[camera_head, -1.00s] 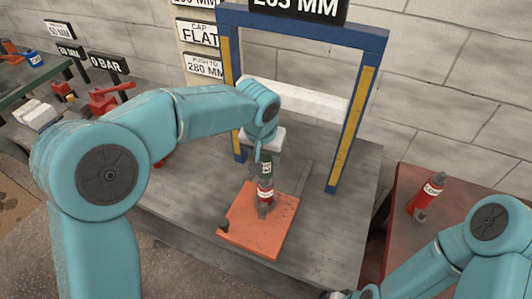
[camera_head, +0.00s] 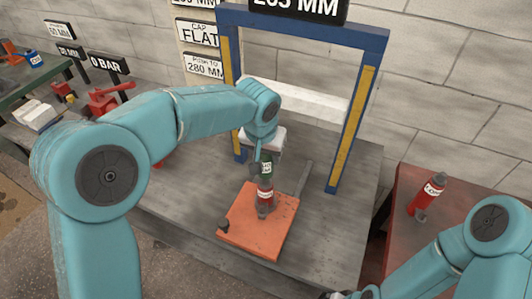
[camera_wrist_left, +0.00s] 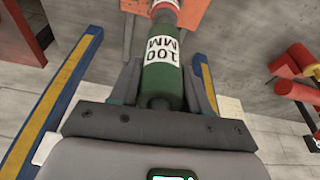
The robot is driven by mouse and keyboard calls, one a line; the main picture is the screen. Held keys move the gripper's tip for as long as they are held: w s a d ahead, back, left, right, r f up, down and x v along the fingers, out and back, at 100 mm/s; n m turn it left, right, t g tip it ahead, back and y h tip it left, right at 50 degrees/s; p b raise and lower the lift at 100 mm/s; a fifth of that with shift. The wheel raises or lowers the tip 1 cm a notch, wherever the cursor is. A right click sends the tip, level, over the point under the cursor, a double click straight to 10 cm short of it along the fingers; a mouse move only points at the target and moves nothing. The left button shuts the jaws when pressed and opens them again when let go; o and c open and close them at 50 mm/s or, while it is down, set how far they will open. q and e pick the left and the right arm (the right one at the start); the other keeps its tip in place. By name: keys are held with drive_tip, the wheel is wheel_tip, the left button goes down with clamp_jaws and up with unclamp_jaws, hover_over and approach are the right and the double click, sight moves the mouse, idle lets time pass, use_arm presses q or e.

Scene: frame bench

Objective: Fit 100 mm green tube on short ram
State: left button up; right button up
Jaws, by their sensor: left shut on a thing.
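A green tube (camera_head: 266,165) with a white label is held upright by my left gripper (camera_head: 261,163). The label reads 100 MM in the left wrist view, where the tube (camera_wrist_left: 162,85) sits between the fingers (camera_wrist_left: 162,92). The short red ram (camera_head: 265,193) stands on an orange plate (camera_head: 243,231), directly under the tube. Its grey upper end (camera_wrist_left: 166,16) is at the tube's far end in the wrist view. I cannot tell how far the two overlap. Only a sliver of my right gripper (camera_head: 340,294) shows at the bottom edge.
A blue frame (camera_head: 232,60) with yellow strips and a white crossbar (camera_head: 310,103) stands behind the plate. Another red cylinder (camera_head: 431,189) stands on the red table at right. A red hand pump (camera_head: 104,101) is at left.

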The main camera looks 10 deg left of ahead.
sight(266, 164)
use_arm(q)
drive_tip(key=shift+f, duration=0.15)
drive_tip(key=shift+f+b, duration=0.35)
drive_tip(key=shift+b, duration=0.1)
drive_tip(key=shift+f+b, duration=1.2)
drive_tip(key=shift+f, duration=0.25)
drive_tip(key=o, duration=1.4)
drive_tip(key=v, duration=1.6)
drive_tip(key=shift+s+r, duration=0.15)
drive_tip(key=shift+r, duration=0.1)
